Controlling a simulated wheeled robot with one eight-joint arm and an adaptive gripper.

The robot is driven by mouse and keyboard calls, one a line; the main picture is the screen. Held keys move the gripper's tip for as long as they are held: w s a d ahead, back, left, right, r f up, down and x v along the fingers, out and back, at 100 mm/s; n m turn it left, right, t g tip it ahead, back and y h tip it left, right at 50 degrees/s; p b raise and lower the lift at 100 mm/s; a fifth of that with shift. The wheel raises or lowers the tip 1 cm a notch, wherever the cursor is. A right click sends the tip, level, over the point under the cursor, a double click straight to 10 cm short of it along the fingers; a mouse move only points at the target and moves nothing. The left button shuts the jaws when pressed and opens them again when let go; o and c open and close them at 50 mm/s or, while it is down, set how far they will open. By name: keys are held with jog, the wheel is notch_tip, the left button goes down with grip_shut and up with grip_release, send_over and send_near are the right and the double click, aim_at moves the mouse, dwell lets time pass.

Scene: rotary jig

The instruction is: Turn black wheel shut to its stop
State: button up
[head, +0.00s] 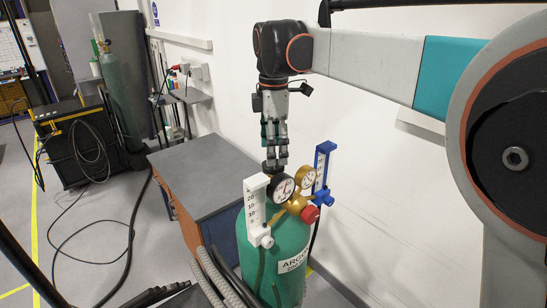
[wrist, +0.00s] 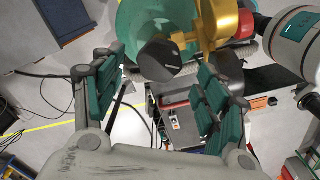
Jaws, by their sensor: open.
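The black wheel (wrist: 160,58) is a dark knob with a pale mark, in front of the green cylinder and beside the brass regulator body (wrist: 228,22) in the wrist view. My gripper (wrist: 158,68) is open, with one teal-padded finger on each side of the wheel and visible gaps between. How far the wheel lies beyond the fingertips is hard to tell. In the head view my gripper (head: 275,163) points down just above and behind the gauges. The wheel cannot be made out clearly there. The green argon cylinder (head: 287,258) stands below.
Close to my gripper are a dial gauge (head: 283,188), a white flowmeter (head: 256,212), a blue flowmeter (head: 323,168) and a red knob (head: 310,214). A grey-topped cabinet (head: 200,170) stands left of the cylinder. The white wall is close behind. Hoses run along the cylinder's left side.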

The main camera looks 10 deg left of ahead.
jog(key=shift+f, duration=1.9)
jog(key=shift+c, duration=0.4)
jog(key=c, duration=1)
